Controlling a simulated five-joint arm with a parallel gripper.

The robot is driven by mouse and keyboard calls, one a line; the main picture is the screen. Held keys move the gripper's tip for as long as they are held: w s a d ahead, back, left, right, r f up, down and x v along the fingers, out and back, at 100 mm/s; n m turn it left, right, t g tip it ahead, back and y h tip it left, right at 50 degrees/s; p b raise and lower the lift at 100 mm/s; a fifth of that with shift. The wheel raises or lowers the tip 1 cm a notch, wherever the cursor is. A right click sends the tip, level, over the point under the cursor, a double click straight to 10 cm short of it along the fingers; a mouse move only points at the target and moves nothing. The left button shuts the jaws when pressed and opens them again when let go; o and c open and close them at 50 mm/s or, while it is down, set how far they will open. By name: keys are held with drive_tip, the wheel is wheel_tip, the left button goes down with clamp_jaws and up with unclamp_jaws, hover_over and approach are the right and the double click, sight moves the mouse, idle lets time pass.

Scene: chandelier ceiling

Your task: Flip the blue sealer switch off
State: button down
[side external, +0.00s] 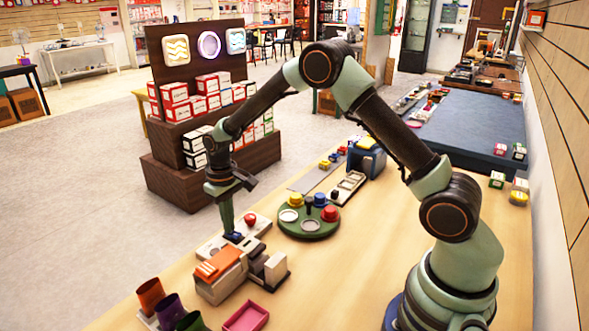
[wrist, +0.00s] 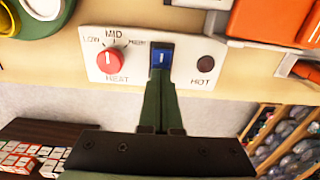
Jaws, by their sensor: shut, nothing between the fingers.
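The blue sealer switch (wrist: 161,57) is a small rocker with a white line mark, set in a white panel (wrist: 188,72). On the panel it sits between the red heat knob (wrist: 110,61) and a dark round spot labelled HOT (wrist: 205,61). My gripper (wrist: 160,80) is shut and empty, its green fingers pointing at the switch with the tips at its lower edge in the wrist view. I cannot tell whether they touch. In the side view, my gripper (side external: 229,230) points down at the blue switch (side external: 234,237), which the fingers partly cover.
The orange-topped sealer (side external: 220,264) stands in front of the panel. A green round tray (side external: 308,232) with coloured cups is to the right. Coloured cups (side external: 168,310) and a pink tray (side external: 246,317) are at the front left.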

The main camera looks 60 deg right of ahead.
wheel_tip(320, 180, up, 7)
idle(1.0)
drive_tip(key=s+r+t, duration=0.2)
drive_tip(key=s+r, duration=0.6)
drive_tip(key=r, duration=0.3)
drive_tip(key=s+d+r+t, duration=0.1)
drive_tip(key=s+r+t, duration=0.2)
drive_tip(key=s, duration=0.9)
drive_tip(key=shift+s+t, duration=0.15)
drive_tip(key=shift+t, duration=0.15)
drive_tip(key=c, duration=1.5)
unclamp_jaws()
drive_tip(key=shift+r, duration=0.15)
drive_tip(key=shift+c, duration=0.2)
